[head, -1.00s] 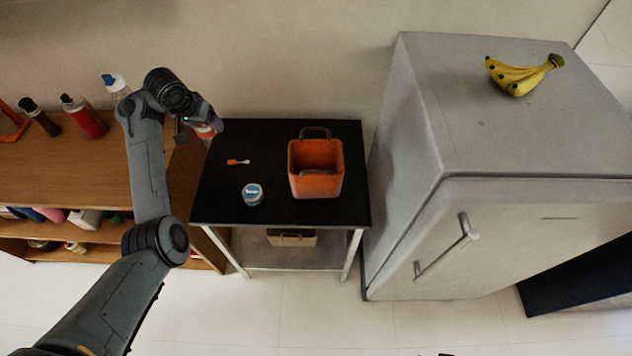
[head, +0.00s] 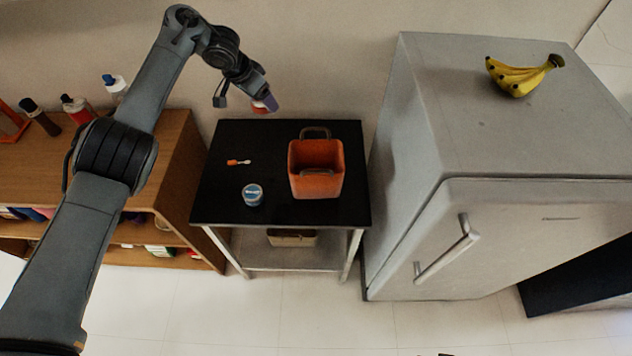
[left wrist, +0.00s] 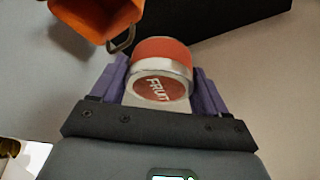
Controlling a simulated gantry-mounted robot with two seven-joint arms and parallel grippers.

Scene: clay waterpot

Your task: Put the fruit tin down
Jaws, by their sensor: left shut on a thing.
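The fruit tin (left wrist: 162,70) is a round white tin with a red top part and a red "FRUIT" label. In the left wrist view it sits between the purple fingers of my left gripper (left wrist: 163,84), which is shut on it. In the head view my left gripper (head: 262,103) is near the back edge of the black-topped table (head: 285,205), with a small part of the tin (head: 266,105) showing. The tin appears held above the table's back part, apart from its top. My right gripper is not in view.
On the table stand an orange bin (head: 316,184) with handles, a blue-and-white round container (head: 253,195) and a small orange-and-white item (head: 238,162). A wooden shelf (head: 180,160) stands left, a fridge (head: 480,130) with bananas (head: 520,78) right. The table's front middle is clear.

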